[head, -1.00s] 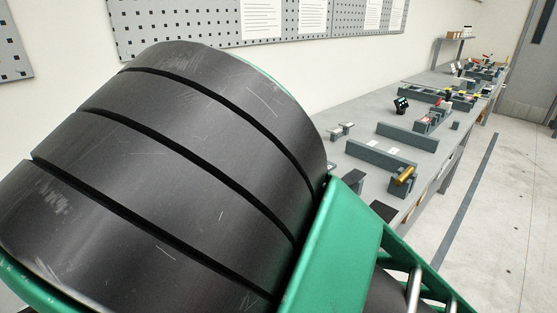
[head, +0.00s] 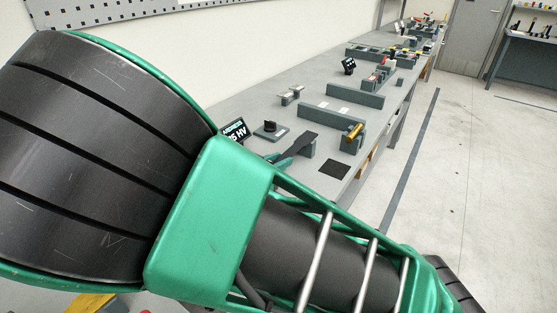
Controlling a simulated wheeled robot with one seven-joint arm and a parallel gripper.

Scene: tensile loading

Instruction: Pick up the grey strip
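I cannot make out the grey strip for certain in the head view. A dark, flat, elongated piece (head: 298,144) lies near a grey block on the bench, partly hidden by my green and black arm. I cannot tell whether it is the strip.
The long grey bench (head: 262,99) runs along the wall. On it are a long grey bar (head: 340,96), a brass cylinder (head: 355,131) on a block, a dark square pad (head: 333,169) and a small display (head: 234,130). Open floor (head: 470,170) lies right.

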